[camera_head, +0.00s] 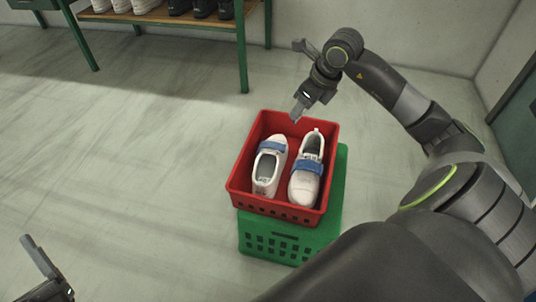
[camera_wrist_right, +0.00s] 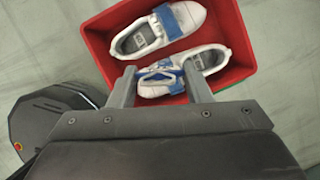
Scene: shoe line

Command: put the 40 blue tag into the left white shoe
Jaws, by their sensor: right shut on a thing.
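Two white shoes with blue straps lie side by side in the red crate (camera_head: 236,185). The left white shoe (camera_head: 277,141) has its opening toward me, and the right white shoe (camera_head: 304,189) has its toe toward me. My right gripper (camera_head: 296,117) is above the crate's back edge. In the right wrist view its fingers (camera_wrist_right: 160,90) are on either side of a small blue-and-white piece, which I take for the blue tag (camera_wrist_right: 158,74); its number is not readable and the shoe strap behind blurs with it. My left gripper (camera_head: 32,272) is open and empty at the lower left.
The red crate stands on a green crate (camera_head: 290,245) on the floor. A green-legged rack (camera_head: 160,17) with several white and black shoes is at the back left. The floor left of the crates is clear.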

